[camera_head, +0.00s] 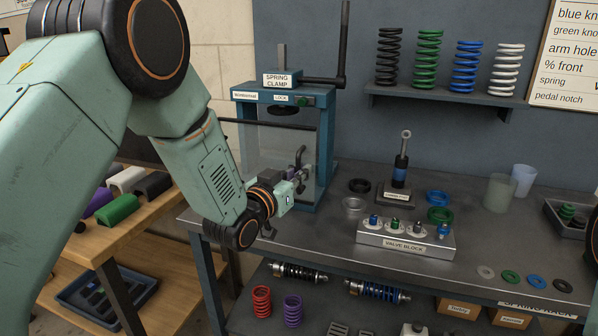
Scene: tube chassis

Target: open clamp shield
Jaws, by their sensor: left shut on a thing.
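The spring clamp (282,84) is a blue frame labelled "SPRING CLAMP" at the back left of the grey bench. Its clear shield (262,148) hangs across the front of the frame and looks closed. My left gripper (296,184) is in front of the shield's lower right part and is shut on a dark handle (301,160) there. The fingertips are small and partly hidden by the wrist, so the exact grip is hard to see. My right gripper is not in view.
A valve block (405,240) stands on the bench (340,250) right of my left gripper. A damper (400,165), coloured rings and translucent cups (499,191) stand behind it. Several springs (428,60) stand on a wall shelf. A wooden table with coloured parts is at the left.

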